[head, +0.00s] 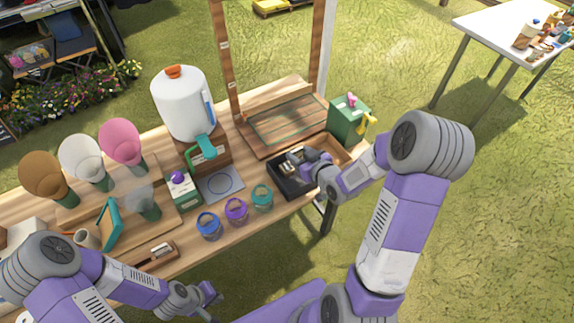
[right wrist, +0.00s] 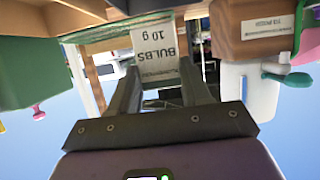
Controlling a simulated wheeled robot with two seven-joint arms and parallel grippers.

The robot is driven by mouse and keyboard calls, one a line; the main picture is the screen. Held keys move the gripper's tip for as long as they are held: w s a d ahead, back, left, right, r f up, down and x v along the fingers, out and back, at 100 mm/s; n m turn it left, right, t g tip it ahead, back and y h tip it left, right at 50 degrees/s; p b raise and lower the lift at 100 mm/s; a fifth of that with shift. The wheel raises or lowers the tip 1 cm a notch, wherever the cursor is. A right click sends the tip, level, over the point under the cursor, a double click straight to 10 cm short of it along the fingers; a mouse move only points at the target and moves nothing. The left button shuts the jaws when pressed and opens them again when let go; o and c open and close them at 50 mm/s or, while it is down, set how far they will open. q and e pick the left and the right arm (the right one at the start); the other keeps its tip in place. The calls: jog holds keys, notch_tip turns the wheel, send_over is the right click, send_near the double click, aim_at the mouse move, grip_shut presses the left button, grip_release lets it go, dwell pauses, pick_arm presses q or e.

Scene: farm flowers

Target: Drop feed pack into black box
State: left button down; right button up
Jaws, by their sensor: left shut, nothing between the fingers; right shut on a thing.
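The black box (head: 284,188) stands near the front edge of the wooden table in the head view, left of a wooden compartment. My right gripper (head: 299,161) is over the black box, and I cannot tell how far above its floor. In the right wrist view the right gripper (right wrist: 158,82) is shut on a pale feed pack (right wrist: 153,50), printed "BULBS 10 g". The pack is too small and covered to make out clearly in the head view. My left gripper (head: 209,292) is shut and empty, low in front of the table.
A white dispenser (head: 183,105) with a teal tap stands left of the box. A green box (head: 348,118) is behind and right. Three small jars, including a teal one (head: 262,199), stand left of the black box. A wooden tray (head: 285,122) lies behind it.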

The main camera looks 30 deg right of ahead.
jog(key=shift+f, duration=0.2)
jog(key=shift+s+f+b, duration=0.2)
jog(key=shift+b, duration=0.1)
jog(key=shift+s+f+b, duration=0.1)
jog(key=shift+f+b, duration=1.3)
jog(key=shift+f, duration=1.1)
jog(key=o, duration=1.1)
jog(key=shift+r, duration=0.1)
